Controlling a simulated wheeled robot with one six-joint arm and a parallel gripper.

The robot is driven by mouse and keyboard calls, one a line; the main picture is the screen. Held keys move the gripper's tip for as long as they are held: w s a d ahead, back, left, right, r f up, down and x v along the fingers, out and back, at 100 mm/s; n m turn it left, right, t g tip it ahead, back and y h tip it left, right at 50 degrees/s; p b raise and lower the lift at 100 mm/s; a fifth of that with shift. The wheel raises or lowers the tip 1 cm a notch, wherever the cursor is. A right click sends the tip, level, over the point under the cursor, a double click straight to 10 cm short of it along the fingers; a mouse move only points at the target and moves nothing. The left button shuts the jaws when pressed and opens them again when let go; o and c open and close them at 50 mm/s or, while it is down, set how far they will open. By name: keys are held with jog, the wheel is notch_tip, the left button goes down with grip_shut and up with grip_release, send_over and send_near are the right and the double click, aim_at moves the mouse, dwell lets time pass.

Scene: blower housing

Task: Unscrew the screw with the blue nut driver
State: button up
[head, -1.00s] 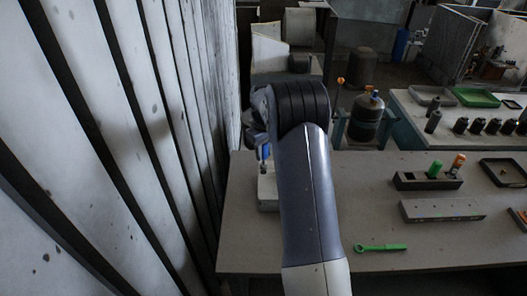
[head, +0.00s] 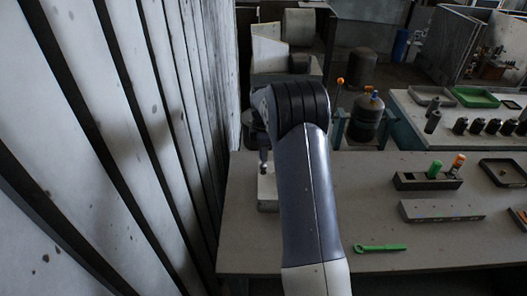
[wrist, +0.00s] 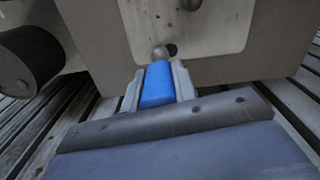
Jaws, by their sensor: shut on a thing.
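In the wrist view the blue nut driver (wrist: 157,84) is held between the two grey jaws of my gripper (wrist: 157,78), which is shut on it. A round metal piece (wrist: 160,53) shows just beyond the blue handle. I cannot tell whether it is the driver's tip or the screw. I cannot tell whether the driver touches the screw.
A slatted wall (head: 120,120) stands close on the left of my arm. On the bench (head: 310,240) are a green wrench (head: 380,248), a holder (head: 412,181) with green and orange handles, and a grey block (head: 440,210). A dark cylinder (wrist: 30,62) sits left in the wrist view.

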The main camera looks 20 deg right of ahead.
grip_shut()
jog(key=shift+r, duration=0.1)
jog(key=shift+r, duration=0.1)
jog(key=shift+r, duration=3.85)
